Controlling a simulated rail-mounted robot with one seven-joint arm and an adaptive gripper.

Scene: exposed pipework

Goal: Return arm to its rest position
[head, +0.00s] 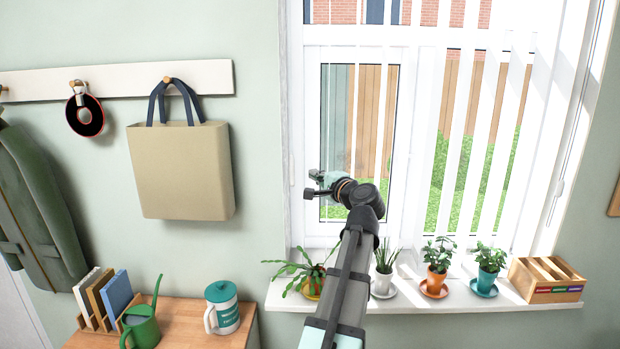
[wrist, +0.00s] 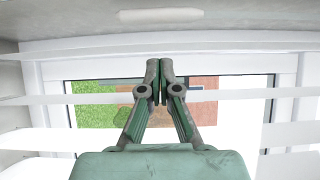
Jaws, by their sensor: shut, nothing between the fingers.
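In the head view my arm reaches up from the bottom centre toward the window. My gripper (head: 314,186) is at its end, to the left of the wrist and in front of the white window frame (head: 396,150). In the wrist view my gripper (wrist: 160,66) shows its two green and grey fingers with the tips together and nothing between them. The window pane and white blind slats (wrist: 240,97) lie beyond the fingers. No object is held.
The white sill (head: 420,302) carries several potted plants, including one in an orange pot (head: 436,281), and a wooden box (head: 546,280). A beige bag (head: 180,170) hangs at left. A green watering can (head: 141,327) and a lidded mug (head: 223,308) stand on the wooden top.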

